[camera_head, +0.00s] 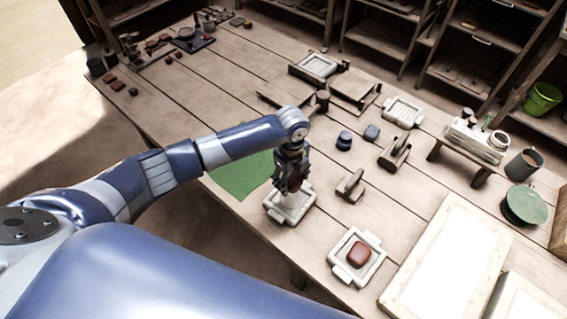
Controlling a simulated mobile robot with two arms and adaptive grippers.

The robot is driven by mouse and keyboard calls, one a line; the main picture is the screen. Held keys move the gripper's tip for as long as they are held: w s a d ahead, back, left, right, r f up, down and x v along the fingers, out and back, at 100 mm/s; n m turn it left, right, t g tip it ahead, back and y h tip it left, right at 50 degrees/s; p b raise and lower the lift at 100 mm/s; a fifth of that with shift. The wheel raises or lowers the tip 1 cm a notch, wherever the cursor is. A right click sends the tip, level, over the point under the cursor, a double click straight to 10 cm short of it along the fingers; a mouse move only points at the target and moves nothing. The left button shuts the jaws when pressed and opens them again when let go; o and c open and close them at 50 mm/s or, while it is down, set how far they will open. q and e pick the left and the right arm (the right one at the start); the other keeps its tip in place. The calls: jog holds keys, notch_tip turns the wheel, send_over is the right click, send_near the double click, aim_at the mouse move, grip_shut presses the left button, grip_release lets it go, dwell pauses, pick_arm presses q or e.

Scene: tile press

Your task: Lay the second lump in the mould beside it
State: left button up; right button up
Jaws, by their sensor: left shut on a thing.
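A reddish-brown lump (358,253) lies in a pale mould (338,271) with side handles near the table's front edge. A second pale mould (300,213) stands to its left, by the corner of the green mat. My left gripper (291,184) points down over this second mould and is shut on a dark reddish lump, mostly hidden between the fingers. I cannot tell whether that lump touches the mould. My right gripper is not in view.
A green mat (236,178) lies left of my gripper. A small wooden-handled tool (350,187) stands to the right. White boards (450,262) lie at the front right. A wooden press frame (345,88), a dark pot and a blue lump stand further back.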

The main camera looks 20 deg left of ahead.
aim_at(290, 189)
pick_arm(q)
jog(key=shift+s+r, duration=0.1)
jog(key=shift+s, duration=0.15)
jog(key=shift+a, duration=0.1)
notch_tip(290, 189, down, 2)
jog(key=shift+w+f+b, duration=0.1)
jog(key=shift+b, duration=0.7)
notch_tip(290, 189, down, 4)
jog(key=b, duration=0.4)
jog(key=shift+f+b, duration=0.6)
jog(key=shift+f, duration=0.4)
jog(key=o, duration=1.3)
